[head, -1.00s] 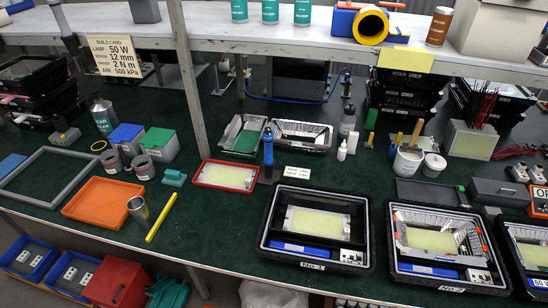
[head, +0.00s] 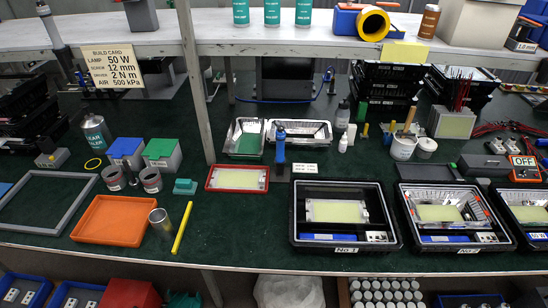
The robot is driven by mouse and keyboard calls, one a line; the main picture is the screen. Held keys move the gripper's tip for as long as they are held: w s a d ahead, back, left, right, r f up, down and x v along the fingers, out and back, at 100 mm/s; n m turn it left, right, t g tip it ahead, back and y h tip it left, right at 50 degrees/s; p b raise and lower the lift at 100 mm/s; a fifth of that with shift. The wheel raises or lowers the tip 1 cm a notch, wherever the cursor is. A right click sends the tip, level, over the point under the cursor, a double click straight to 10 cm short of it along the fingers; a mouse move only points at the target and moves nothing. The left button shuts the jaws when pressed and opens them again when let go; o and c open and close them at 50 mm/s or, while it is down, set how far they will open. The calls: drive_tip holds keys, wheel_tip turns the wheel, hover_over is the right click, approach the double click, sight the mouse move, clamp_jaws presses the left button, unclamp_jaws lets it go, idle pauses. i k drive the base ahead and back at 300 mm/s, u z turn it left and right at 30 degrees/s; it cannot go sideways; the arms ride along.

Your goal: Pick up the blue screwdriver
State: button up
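A blue screwdriver (head: 280,147) stands upright on the green bench, near the middle of the head view. Its upper body is blue and its lower part is darker; what holds it upright is too small to tell. My gripper is not in view.
Black case No 1 (head: 297,237) stands in front and to the right of the screwdriver. Two metal housings stand behind it, under the white shelf (head: 350,24). A grey post (head: 194,85) rises to the left. Some green bench is clear left of case No 1.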

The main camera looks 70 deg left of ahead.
sight(280, 137)
drive_tip(key=k, duration=1.85)
drive_tip(key=u, duration=1.85)
drive_tip(key=i, duration=0.8)
drive_tip(key=z, duration=0.2)
